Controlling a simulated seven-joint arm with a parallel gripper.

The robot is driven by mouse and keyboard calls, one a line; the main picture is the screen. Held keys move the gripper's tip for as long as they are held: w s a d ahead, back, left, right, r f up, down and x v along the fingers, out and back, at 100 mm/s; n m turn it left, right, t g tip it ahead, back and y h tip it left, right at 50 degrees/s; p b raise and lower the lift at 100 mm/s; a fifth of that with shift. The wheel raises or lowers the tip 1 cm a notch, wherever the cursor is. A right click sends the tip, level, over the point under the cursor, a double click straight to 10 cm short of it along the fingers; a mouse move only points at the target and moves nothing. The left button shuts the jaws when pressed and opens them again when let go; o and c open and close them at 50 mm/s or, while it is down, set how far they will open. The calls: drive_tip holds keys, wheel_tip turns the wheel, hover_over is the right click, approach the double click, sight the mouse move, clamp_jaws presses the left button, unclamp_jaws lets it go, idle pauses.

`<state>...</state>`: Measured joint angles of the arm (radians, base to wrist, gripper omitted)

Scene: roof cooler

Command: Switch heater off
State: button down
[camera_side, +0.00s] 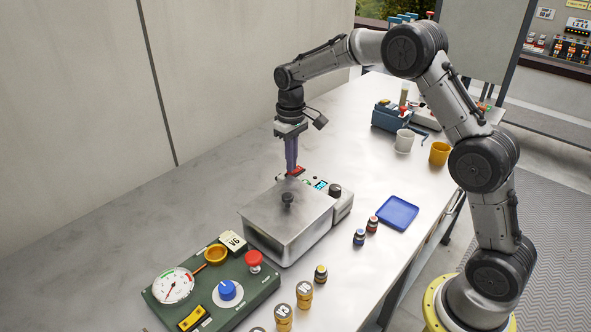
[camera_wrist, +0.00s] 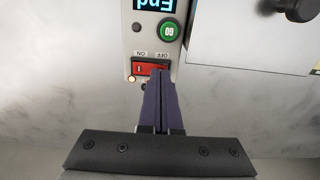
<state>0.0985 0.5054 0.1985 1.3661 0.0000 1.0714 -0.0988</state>
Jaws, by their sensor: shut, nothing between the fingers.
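The heater is a metal box with a lidded top (camera_side: 285,215) and a control panel along its far side. In the wrist view the panel appears upside down, with a blue display (camera_wrist: 154,4) reading "End", a green GO button (camera_wrist: 169,31) and a red rocker switch (camera_wrist: 141,69) labelled ON and OFF. A small lamp (camera_wrist: 131,79) beside the switch looks lit. My gripper (camera_wrist: 160,76) is shut and empty, its purple fingertips at the OFF-side half of the switch, partly hiding it. Contact cannot be told. The side view shows my gripper (camera_side: 291,174) pointing down at the switch.
A green panel (camera_side: 262,290) with a gauge, knob and red button stands at the front. Small jars (camera_side: 321,274), a blue tray (camera_side: 397,213), a white mug (camera_side: 404,141) and a yellow mug (camera_side: 439,153) stand around. The table left of the heater is clear.

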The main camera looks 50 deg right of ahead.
drive_tip(key=shift+f, duration=0.3)
drive_tip(key=shift+r, duration=3.5)
drive_tip(key=shift+r, duration=0.1)
